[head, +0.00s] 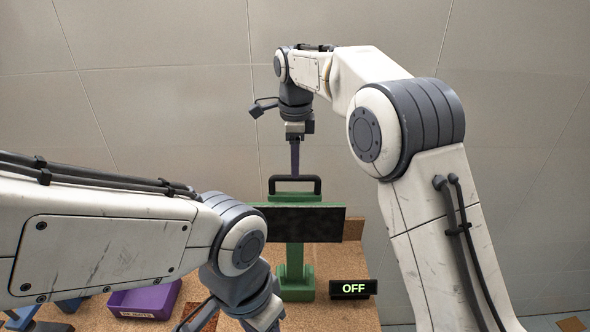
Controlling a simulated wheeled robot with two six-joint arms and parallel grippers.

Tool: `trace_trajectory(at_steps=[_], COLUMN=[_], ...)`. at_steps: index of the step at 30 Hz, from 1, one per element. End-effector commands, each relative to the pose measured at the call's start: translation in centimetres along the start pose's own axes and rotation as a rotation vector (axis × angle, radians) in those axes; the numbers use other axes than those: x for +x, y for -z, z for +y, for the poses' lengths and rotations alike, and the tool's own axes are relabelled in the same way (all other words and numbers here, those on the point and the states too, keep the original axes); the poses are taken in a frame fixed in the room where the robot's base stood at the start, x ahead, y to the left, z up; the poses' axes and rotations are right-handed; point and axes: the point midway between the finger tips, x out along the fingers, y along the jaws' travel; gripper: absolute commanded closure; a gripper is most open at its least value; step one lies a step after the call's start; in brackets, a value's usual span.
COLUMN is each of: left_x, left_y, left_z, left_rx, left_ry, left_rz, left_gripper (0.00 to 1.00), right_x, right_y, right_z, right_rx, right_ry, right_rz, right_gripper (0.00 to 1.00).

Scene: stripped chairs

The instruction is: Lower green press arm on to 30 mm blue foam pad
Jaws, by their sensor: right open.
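The green press (295,255) stands on the bench, with an upright column and a green head edge showing behind a wide black panel (305,223). A black bar handle (294,180) rises from its top. My right gripper (295,172) points down at the handle, open and seen edge-on. Its fingertips are at the bar; I cannot tell whether they straddle or touch it. My left arm crosses the lower left, and its gripper is below the picture. I cannot make out the blue foam pad; the panel and my left wrist hide part of the area around the press.
A small black sign reading OFF (353,288) stands right of the press base. A purple labelled tray (146,299) lies at the lower left, with blue pieces (70,304) beside it. The speckled brown bench (345,316) has bare room at front right. A pale panelled wall stands behind.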

Motion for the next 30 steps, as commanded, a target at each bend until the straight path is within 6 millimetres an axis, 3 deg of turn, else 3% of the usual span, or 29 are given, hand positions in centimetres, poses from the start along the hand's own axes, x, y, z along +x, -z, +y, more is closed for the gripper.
trace_trajectory(at_steps=[7, 17, 18, 22, 30], left_x=[-0.9, -0.9, -0.9, -0.9, -0.9], left_y=[0.1, 0.1, 0.1, 0.1, 0.1], left_z=[0.1, 0.1, 0.1, 0.1, 0.1], left_rx=[-0.001, -0.001, -0.001, -0.001, -0.001], left_ry=[0.000, 0.000, 0.000, 0.000, 0.000], left_rz=[0.000, 0.000, 0.000, 0.000, 0.000], left_gripper=[0.50, 0.50, 0.50, 0.50, 0.50], right_x=[2.9, 3.6, 3.5, 3.5, 3.5], right_y=[0.0, 0.0, 0.0, 0.0, 0.0], right_z=[0.0, 0.0, 0.0, 0.0, 0.0], right_rx=[0.000, -0.001, -0.001, -0.001, -0.001], right_ry=[-0.001, 0.001, 0.001, 0.001, 0.001], right_rz=[0.001, 0.000, 0.000, 0.000, -0.001], right_gripper=[0.48, 0.48, 0.52, 1.00, 1.00])
